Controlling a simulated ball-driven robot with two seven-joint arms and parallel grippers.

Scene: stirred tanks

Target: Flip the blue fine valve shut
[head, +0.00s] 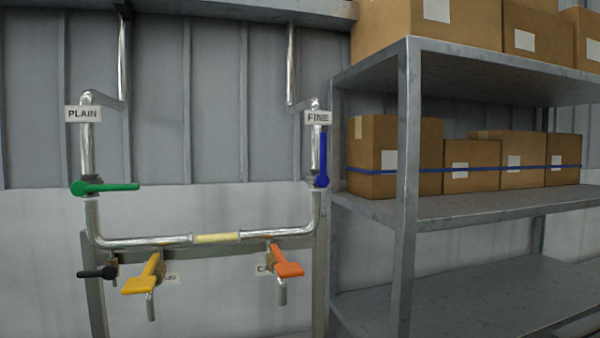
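The blue fine valve handle (322,160) is on the right-hand vertical pipe, below the white FINE label (317,118). The handle points upward, in line with the pipe. The valve body sits at the handle's lower end. Neither of my grippers shows in the head view.
A green handle (108,187) lies crosswise on the PLAIN pipe at left. Yellow (142,277), orange (287,264) and black (95,273) handles sit lower down. A metal shelf (410,130) with cardboard boxes (470,165) stands close right of the blue handle.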

